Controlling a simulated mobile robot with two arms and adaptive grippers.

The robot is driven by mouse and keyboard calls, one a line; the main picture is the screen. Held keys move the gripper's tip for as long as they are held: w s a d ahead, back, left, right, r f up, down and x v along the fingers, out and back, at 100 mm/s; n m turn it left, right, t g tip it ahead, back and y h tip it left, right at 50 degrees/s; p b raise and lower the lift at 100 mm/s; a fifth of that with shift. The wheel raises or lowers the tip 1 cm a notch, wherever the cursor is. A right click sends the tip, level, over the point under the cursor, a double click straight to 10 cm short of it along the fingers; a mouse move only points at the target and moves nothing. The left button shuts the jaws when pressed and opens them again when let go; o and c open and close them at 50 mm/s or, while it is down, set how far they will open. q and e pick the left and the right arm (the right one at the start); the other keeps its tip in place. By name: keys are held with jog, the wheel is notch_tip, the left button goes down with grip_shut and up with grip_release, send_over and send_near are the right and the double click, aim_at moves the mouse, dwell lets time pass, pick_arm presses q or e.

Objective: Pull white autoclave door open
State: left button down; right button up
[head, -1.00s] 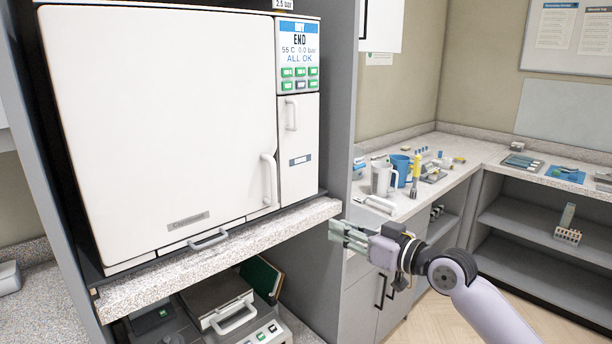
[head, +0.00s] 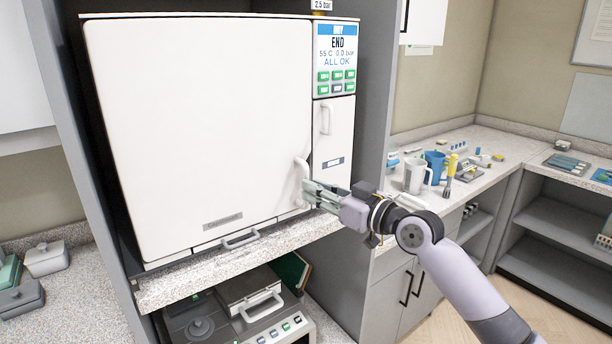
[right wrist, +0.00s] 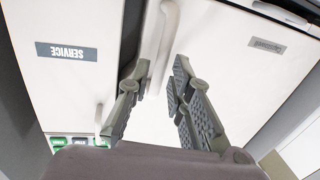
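The white autoclave door (head: 200,120) is shut, its large flat front facing me in the head view. Its vertical white handle (head: 300,178) is at the door's lower right edge. My right gripper (head: 308,190) is at the lower part of this handle. In the right wrist view its two fingers (right wrist: 162,68) are open, with the handle (right wrist: 158,40) showing between the fingertips; I see no firm contact. The door's surface (right wrist: 225,70) fills the right of that view. My left gripper is not in view.
A narrow service panel (head: 334,140) with its own handle is right of the door, below a display reading END, 0.0 bar, ALL OK. A speckled ledge (head: 190,286) runs below. A counter (head: 475,150) with mugs stands at the right.

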aim_at(305, 202)
jog(key=shift+p+x, duration=0.35)
jog(key=shift+x, duration=1.5)
jog(key=shift+c, duration=0.5)
grip_shut()
